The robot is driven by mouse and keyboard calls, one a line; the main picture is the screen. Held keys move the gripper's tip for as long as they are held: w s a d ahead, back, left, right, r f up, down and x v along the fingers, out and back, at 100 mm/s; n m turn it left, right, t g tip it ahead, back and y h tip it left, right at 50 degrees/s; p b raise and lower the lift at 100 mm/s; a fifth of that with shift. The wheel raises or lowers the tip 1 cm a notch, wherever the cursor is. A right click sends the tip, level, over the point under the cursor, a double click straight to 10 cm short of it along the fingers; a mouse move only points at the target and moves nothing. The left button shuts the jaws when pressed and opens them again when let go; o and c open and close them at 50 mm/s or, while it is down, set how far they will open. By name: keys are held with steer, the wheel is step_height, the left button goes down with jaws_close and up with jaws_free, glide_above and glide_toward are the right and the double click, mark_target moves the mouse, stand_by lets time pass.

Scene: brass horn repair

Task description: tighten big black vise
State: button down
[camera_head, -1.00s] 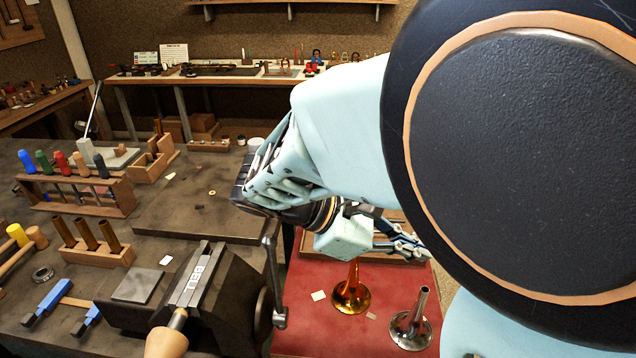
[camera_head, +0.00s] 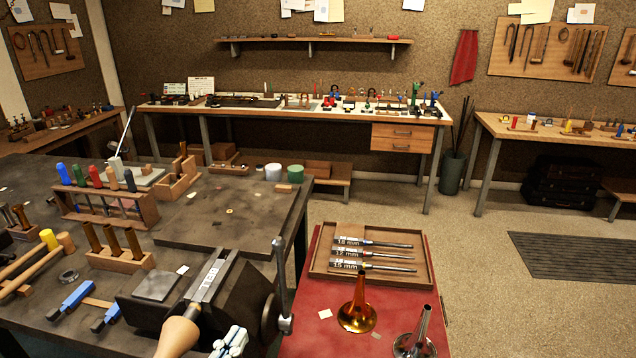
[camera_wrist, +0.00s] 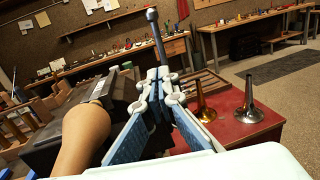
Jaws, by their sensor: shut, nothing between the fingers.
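The big black vise (camera_head: 245,300) stands at the right front of the workbench in the head view. It also shows left of centre in the wrist view (camera_wrist: 70,118). A wooden cone (camera_head: 178,335) sits at its jaws and is large in the wrist view (camera_wrist: 85,138). The vise's grey bar handle (camera_head: 284,275) stands nearly upright on its right side. My gripper (camera_head: 234,340) is low in the head view, in front of the vise. In the wrist view, my gripper (camera_wrist: 158,78) is shut and empty, its tips appearing near the handle's lower part; contact is unclear.
A red-topped table (camera_head: 305,345) right of the vise holds a brass horn bell (camera_head: 358,310), a silver bell (camera_head: 416,335) and a wooden tray (camera_head: 420,283). Blue-handled tools (camera_head: 72,300) and a block with brass tubes (camera_head: 120,260) are left. Open floor lies farther right.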

mark_target(279, 274)
steer(key=p+x, duration=0.2)
steer(key=x, duration=1)
steer(key=shift+w, duration=0.15)
steer(key=shift+w+r, duration=0.1)
steer(key=shift+w+d+r+p, duration=0.1)
steer(key=shift+w+p, duration=0.05)
steer(key=shift+w, duration=0.3)
steer(key=shift+w+r+p, duration=0.1)
steer(key=shift+w+p, duration=0.05)
steer(key=shift+w, duration=0.35)
